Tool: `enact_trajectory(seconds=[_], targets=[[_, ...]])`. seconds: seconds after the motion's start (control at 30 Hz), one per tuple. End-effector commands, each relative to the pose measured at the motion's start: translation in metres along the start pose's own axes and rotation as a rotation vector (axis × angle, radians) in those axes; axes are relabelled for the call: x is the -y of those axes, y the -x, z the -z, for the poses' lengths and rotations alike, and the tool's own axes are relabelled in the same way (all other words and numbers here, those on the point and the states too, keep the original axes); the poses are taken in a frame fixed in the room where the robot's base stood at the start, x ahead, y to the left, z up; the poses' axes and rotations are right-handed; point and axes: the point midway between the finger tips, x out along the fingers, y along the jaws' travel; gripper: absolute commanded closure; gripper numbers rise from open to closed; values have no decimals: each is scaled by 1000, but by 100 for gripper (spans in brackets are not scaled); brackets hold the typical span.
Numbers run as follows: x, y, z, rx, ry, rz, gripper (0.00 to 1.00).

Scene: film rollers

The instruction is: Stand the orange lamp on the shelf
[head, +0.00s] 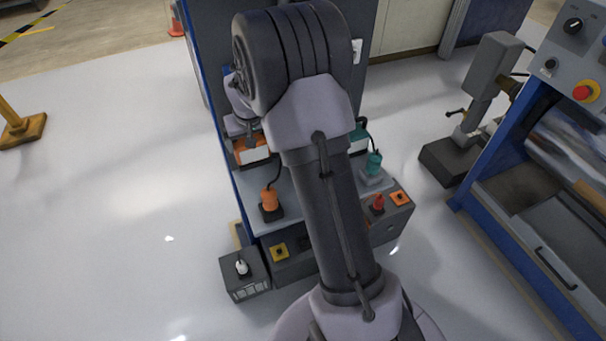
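In the head view, an orange lamp-like piece (269,199) stands upright on a dark square base on the grey shelf surface (315,195) of the blue-framed unit. A dark curved cord or stem rises from it towards an orange-and-white box (252,151). I cannot tell for certain which orange piece is the lamp. My gripper end (240,125) is at the left of my arm, just above the orange-and-white box. Its fingers are hidden or too small to make out, so touching or holding cannot be told. My arm covers the middle of the unit.
A teal piece (374,163) stands on a grey base at the right of the shelf. A blue-framed machine (560,260) stands right.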

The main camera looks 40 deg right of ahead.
Motion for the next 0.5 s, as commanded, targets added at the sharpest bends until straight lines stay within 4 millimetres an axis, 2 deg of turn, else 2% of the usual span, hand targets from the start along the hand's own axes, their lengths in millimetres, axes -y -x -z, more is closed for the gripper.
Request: enact_trajectory(seconds=[0.2, 0.5], targets=[[2, -43, -15, 1, 4, 1, 82], [2, -94, -36, 0, 3, 1, 82]])
